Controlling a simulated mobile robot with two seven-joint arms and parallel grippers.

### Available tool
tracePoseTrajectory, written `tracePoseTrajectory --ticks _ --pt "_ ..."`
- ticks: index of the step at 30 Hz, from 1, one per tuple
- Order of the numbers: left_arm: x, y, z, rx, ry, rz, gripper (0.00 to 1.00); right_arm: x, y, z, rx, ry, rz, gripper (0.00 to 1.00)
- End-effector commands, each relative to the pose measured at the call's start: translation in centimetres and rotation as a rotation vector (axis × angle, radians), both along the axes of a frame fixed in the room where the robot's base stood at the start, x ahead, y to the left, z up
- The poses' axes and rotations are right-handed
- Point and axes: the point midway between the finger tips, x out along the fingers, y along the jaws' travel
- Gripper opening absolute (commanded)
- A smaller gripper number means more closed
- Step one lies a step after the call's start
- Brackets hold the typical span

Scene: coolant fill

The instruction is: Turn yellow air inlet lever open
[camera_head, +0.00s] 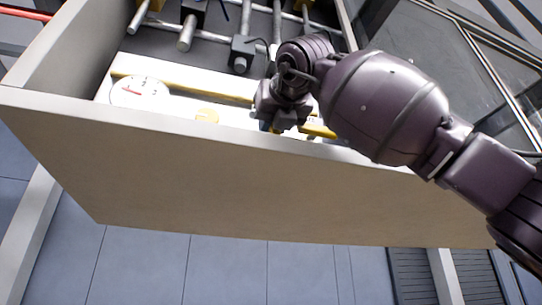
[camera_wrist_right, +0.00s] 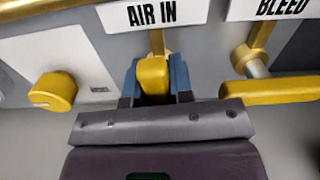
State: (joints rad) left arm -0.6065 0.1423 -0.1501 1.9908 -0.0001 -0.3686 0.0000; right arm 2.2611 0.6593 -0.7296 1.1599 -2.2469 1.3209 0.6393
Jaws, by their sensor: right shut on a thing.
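The yellow air inlet lever (camera_wrist_right: 153,75) sits below the "AIR IN" label (camera_wrist_right: 141,14) in the right wrist view. It points toward the camera between the blue-grey fingers of my right gripper (camera_wrist_right: 154,82), which is shut on it. In the head view my right gripper (camera_head: 274,122) reaches over the front wall of the box, and the arm and wall hide most of the lever there. My left gripper is in neither view.
A yellow knob (camera_wrist_right: 53,91) is left of the lever, and a yellow bleed lever (camera_wrist_right: 268,91) is right of it under the "BLEED" label (camera_wrist_right: 284,8). A round gauge (camera_head: 140,92), yellow pipe (camera_head: 187,87) and beige front wall (camera_head: 230,170) surround the work area.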

Motion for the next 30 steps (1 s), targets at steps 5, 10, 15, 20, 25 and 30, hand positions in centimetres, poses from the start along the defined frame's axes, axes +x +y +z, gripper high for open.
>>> tracePoseTrajectory --ticks 5,10,15,20,25,30 --pt "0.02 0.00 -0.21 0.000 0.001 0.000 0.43 0.04 0.06 -0.14 0.054 0.021 0.001 0.00" --pt "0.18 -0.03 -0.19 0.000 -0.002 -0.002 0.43 0.04 0.04 -0.13 0.078 0.029 0.000 0.00" --pt "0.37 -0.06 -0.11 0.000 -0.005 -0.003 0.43 0.05 0.04 -0.13 0.086 0.031 0.001 0.00" --pt "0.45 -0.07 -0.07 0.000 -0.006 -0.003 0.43 0.05 0.04 -0.13 0.086 0.031 0.001 0.00" --pt "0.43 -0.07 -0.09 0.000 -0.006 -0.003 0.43 0.05 0.04 -0.13 0.086 0.031 0.001 0.34" --pt "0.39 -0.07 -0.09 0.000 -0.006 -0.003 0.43 0.04 0.00 -0.08 0.084 0.029 0.000 0.47"
